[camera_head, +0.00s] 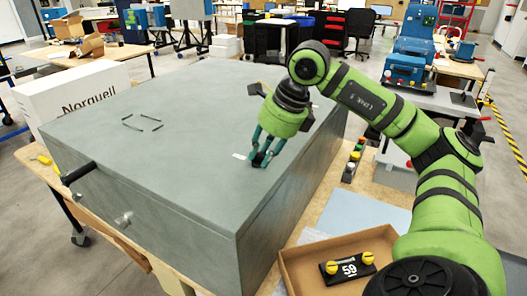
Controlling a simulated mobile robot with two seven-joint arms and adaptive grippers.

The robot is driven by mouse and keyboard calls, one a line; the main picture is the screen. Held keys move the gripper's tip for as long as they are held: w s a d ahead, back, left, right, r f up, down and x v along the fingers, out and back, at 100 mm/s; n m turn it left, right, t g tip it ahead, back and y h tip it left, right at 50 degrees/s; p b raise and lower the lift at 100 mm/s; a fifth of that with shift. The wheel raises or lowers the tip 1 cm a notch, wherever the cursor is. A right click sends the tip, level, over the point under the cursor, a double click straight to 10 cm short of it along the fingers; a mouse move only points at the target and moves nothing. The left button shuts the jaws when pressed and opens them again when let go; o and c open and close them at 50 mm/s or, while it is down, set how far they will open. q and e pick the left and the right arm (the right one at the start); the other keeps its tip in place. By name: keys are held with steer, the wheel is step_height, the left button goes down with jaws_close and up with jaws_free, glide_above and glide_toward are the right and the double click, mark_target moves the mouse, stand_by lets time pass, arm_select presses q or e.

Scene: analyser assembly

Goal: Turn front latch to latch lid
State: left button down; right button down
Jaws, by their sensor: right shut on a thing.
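The large grey analyser case (150,150) stands on the wooden table with its flat lid down. On its front face, toward the lower left, is a small metallic front latch (123,220). A black bar handle (78,173) sticks out left of it. My right gripper (262,160) points down over the right part of the lid, well away from the latch. Its fingers are shut on a small dark thing, mostly hidden between the fingertips; I cannot tell what it is or whether it touches the lid. My left gripper is out of view.
A cardboard tray (300,262) with a black plate marked 59 (348,268) and yellow knobs sits at the lower right. A white box (75,98) stands behind the case at left. Small coloured parts (353,160) line the case's right side.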

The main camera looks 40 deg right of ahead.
steer(key=shift+a+m+h, duration=0.1)
steer(key=shift+m+h, duration=0.3)
steer(key=shift+m, duration=0.6)
steer(key=c, duration=1.3)
jaws_free()
steer(key=shift+c, duration=0.2)
steer(key=shift+r, duration=0.15)
steer(key=v, duration=1.1)
steer(key=shift+s+r, duration=0.3)
steer(key=shift+r, duration=0.05)
